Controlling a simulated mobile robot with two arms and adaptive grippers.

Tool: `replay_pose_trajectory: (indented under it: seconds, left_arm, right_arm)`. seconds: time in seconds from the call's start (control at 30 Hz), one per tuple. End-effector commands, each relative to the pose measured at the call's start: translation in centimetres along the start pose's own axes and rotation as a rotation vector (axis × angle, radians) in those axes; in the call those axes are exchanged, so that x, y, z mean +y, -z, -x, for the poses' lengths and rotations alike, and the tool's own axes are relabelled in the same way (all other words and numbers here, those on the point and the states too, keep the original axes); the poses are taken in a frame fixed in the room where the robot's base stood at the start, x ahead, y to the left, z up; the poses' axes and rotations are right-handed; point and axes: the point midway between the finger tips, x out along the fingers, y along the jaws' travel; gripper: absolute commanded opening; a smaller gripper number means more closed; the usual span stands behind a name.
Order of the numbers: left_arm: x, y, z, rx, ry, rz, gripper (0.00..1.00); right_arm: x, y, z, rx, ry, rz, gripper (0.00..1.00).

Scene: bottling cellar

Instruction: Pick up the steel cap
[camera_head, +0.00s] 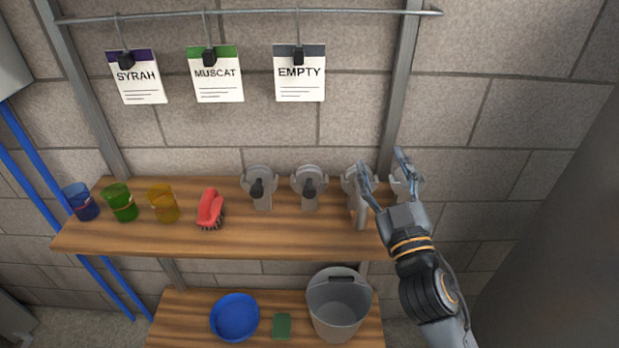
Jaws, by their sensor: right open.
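A row of round grey metal fittings stands along the back of the upper wooden shelf. The left one (260,180) and the second one (309,180) each have a black handle and a stem below. The third fitting (360,212) is partly covered by a finger of my right gripper (381,161). A fourth round grey metal piece (413,185) sits at the shelf's right end, partly behind the other finger. It shows no black handle and may be the steel cap, but I cannot tell for sure. My right gripper is open, its fingers spread and nothing visible between them. My left gripper is not in view.
The upper shelf (140,238) also holds a blue cup (82,203), a green cup (121,203), an amber cup (163,204) and a red brush (210,206). Below are a blue bowl (235,318), a green pad (282,326) and a grey bucket (338,312). Cards hang above.

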Motion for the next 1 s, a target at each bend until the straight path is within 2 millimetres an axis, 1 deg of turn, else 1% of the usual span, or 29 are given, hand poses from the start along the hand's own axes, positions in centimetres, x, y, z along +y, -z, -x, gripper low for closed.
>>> replay_pose_trajectory:
  seconds: [0.03,0.07,0.1,0.17,0.2,0.27,0.3,0.33,0.37,0.4,0.47,0.5,0.57,0.6,0.67,0.7,0.73,0.8,0.9,1.0]
  left_arm:
    - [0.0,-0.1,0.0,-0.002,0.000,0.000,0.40]
    - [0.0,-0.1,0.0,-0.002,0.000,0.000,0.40]
    - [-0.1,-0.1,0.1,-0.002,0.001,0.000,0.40]
    - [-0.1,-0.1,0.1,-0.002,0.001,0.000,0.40]
    - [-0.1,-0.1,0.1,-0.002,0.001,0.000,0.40]
    - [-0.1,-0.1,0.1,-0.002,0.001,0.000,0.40]
    - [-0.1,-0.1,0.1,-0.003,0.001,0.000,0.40]
    - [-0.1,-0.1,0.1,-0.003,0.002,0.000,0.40]
    - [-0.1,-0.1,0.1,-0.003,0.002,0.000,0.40]
    - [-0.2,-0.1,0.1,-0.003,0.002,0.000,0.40]
    - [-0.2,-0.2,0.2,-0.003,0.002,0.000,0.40]
    - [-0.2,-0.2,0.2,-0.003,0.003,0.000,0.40]
    - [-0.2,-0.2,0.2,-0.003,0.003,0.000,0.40]
    - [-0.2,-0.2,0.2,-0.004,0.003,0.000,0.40]
    - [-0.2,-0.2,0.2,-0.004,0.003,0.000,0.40]
    - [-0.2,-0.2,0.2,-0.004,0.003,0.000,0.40]
    - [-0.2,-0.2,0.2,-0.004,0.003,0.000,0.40]
    - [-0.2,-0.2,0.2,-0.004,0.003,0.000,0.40]
    - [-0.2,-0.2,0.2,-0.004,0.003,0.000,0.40]
    - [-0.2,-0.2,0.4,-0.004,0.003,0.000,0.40]
  right_arm:
    - [-0.7,4.1,-1.4,0.154,0.037,0.049,0.55]
    - [-1.3,6.5,-1.8,0.247,0.067,0.080,0.55]
    - [-2.5,9.5,-2.1,0.370,0.119,0.128,0.55]
    - [-4.8,13.6,-1.9,0.549,0.215,0.213,0.55]
    - [-6.6,15.8,-1.4,0.657,0.291,0.279,0.55]
    - [-9.3,18.0,-0.3,0.797,0.420,0.390,0.55]
    - [-11.2,18.7,0.5,0.873,0.515,0.471,0.55]
    - [-12.5,18.9,1.1,0.919,0.589,0.535,0.55]
    - [-13.7,18.7,1.6,0.956,0.666,0.605,0.55]
    - [-15.1,18.0,2.2,0.990,0.771,0.701,0.55]
    - [-16.5,16.1,2.8,1.003,0.932,0.856,0.55]
    - [-16.9,14.5,2.8,0.987,1.036,0.962,0.55]
    - [-16.7,11.8,2.4,0.925,1.179,1.119,0.55]
    - [-16.0,9.9,2.0,0.864,1.263,1.215,0.55]
    - [-14.4,7.5,1.1,0.752,1.365,1.346,0.55]
    - [-13.1,6.2,0.5,0.672,1.420,1.418,0.55]
    - [-12.1,5.4,0.0,0.612,1.452,1.466,0.55]
    - [-9.9,3.9,-0.9,0.484,1.507,1.554,0.55]
    - [-7.5,2.7,-1.7,0.351,1.548,1.627,0.55]
    - [-6.7,1.9,-2.1,0.287,1.566,1.654,0.55]
